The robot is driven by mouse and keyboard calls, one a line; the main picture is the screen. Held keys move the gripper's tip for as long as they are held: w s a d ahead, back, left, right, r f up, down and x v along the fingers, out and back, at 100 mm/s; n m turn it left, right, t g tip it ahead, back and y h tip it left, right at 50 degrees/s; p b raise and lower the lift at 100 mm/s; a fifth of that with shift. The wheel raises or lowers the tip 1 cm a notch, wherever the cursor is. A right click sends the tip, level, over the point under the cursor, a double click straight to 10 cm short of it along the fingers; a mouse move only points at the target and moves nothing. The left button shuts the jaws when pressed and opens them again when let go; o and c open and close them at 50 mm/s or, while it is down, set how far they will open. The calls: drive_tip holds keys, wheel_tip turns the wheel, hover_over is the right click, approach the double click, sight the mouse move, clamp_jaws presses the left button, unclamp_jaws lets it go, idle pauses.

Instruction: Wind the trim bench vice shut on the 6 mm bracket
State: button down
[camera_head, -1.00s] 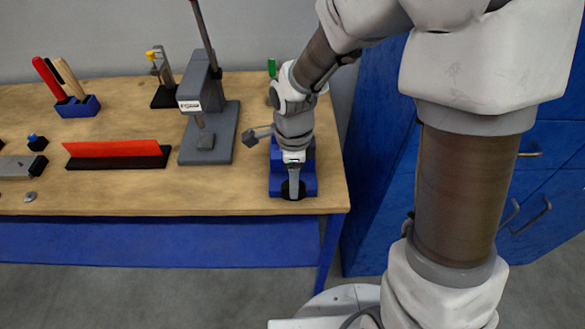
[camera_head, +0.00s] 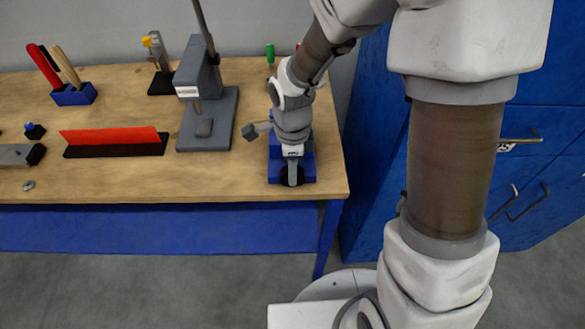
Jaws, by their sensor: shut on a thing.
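The blue bench vice (camera_head: 307,168) stands at the right front corner of the wooden bench. My gripper (camera_head: 292,180) points down over the front of the vice, at a dark round part on its front edge. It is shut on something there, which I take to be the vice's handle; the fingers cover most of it. The vice jaws and the 6 mm bracket are hidden behind my wrist and forearm, so I cannot tell how the bracket sits or how wide the jaws are.
A grey press (camera_head: 208,117) stands left of the vice. Further left are a red strip on a black base (camera_head: 113,137) and a blue tool holder (camera_head: 75,95). A small green cylinder (camera_head: 270,53) stands behind my arm. Blue cabinets (camera_head: 370,150) stand right of the bench.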

sight(303, 177)
drive_tip(key=shift+d+y, duration=0.1)
drive_tip(key=shift+y, duration=0.2)
drive_tip(key=shift+d+y, duration=0.15)
drive_tip(key=shift+y, duration=0.35)
drive_tip(key=shift+d+f+y, duration=0.15)
drive_tip(key=shift+d+y, duration=0.1)
drive_tip(key=shift+y, duration=0.95)
drive_tip(key=y+b, duration=0.2)
drive_tip(key=y, duration=0.1)
drive_tip(key=y+b, duration=0.1)
drive_tip(key=y, duration=0.1)
drive_tip(key=shift+d+f, duration=0.4)
drive_tip(key=y+b, duration=0.1)
drive_tip(key=y, duration=0.3)
drive_tip(key=y+b, duration=0.1)
drive_tip(key=shift+d+f+t+y+b, duration=0.25)
drive_tip(key=shift+f+t+y+b, duration=0.05)
drive_tip(key=shift+f+y+b, duration=0.25)
drive_tip(key=shift+y+b, duration=0.15)
drive_tip(key=shift+y, duration=0.7)
drive_tip(key=shift+f+y+b, duration=0.15)
drive_tip(key=shift+y+b, duration=0.15)
drive_tip(key=shift+y, duration=0.7)
